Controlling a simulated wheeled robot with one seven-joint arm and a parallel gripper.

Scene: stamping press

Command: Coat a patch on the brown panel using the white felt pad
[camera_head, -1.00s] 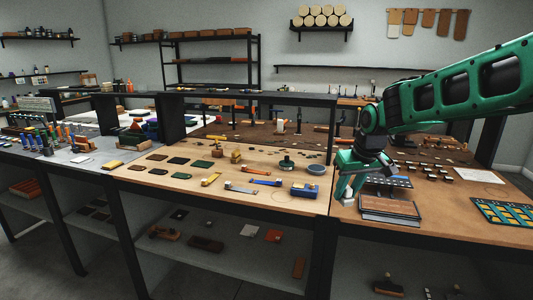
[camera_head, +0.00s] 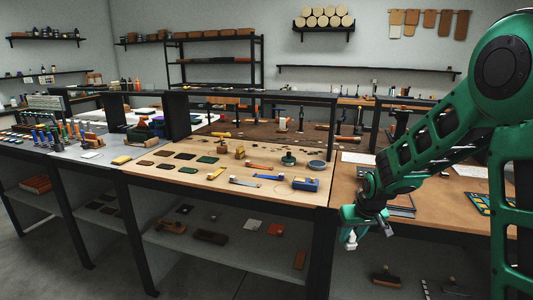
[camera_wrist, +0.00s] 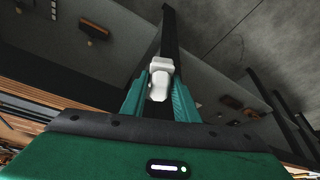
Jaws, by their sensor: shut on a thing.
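My gripper (camera_head: 353,232) hangs in front of the right bench's front edge, clear of the tabletop. It is shut on a small white piece, which I take as the white felt pad (camera_head: 351,244). In the wrist view the white pad (camera_wrist: 159,82) sits between the two green fingers. Several flat brown, dark and green pieces lie on the middle bench, among them a brown panel (camera_head: 144,163) at the left. I cannot tell which brown piece is the task's panel. The gripper is well to the right of them and touches none.
The middle bench (camera_head: 235,187) also holds a blue tool (camera_head: 305,184), round tins (camera_head: 289,159) and wooden blocks (camera_head: 239,152). A black frame post (camera_head: 331,145) stands between the middle and right benches. The space before the benches is clear.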

